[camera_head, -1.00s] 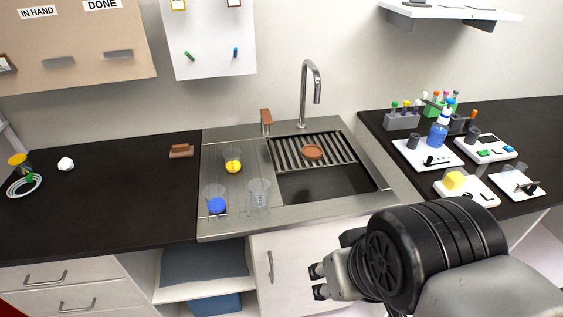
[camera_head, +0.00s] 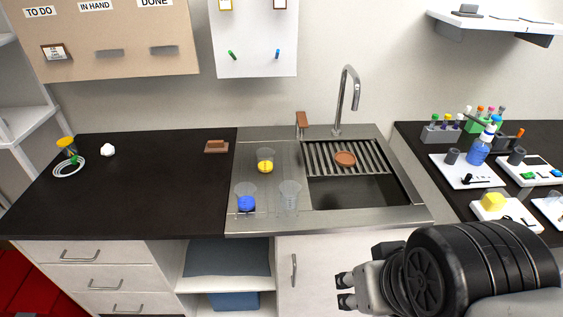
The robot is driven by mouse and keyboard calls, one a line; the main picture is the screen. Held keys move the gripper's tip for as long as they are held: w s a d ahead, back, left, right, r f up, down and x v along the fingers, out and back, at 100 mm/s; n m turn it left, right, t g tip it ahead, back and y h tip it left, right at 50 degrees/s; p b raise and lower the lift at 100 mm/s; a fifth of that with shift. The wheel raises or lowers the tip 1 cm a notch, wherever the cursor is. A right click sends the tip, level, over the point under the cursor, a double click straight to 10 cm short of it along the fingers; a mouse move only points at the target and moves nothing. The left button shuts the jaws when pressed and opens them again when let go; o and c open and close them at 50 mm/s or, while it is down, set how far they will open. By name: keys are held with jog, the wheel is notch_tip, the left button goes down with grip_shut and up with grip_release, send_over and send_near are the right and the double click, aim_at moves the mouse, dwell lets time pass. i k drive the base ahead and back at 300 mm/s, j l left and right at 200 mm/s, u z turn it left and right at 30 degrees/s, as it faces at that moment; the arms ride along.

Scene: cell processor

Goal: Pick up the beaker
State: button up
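Three clear beakers stand on the sink's steel drainboard. One beaker (camera_head: 246,199) has blue contents. One beaker (camera_head: 265,161) behind it has yellow contents. One clear beaker (camera_head: 289,197) to the right looks empty. My gripper (camera_head: 344,290) is at the lower right, in front of the cabinet doors and below the counter edge, apart from all the beakers. Its two fingertips are spread with a gap between them, and nothing is between them.
The sink basin (camera_head: 360,191) and tall faucet (camera_head: 346,100) are right of the beakers. A brown block (camera_head: 217,147) lies on the dark left counter (camera_head: 130,195), which is mostly clear. Bottles and trays crowd the right counter.

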aim_at(265, 160)
jog(key=i+j+z, duration=0.4)
jog(key=i+j, duration=0.55)
jog(key=j, duration=0.1)
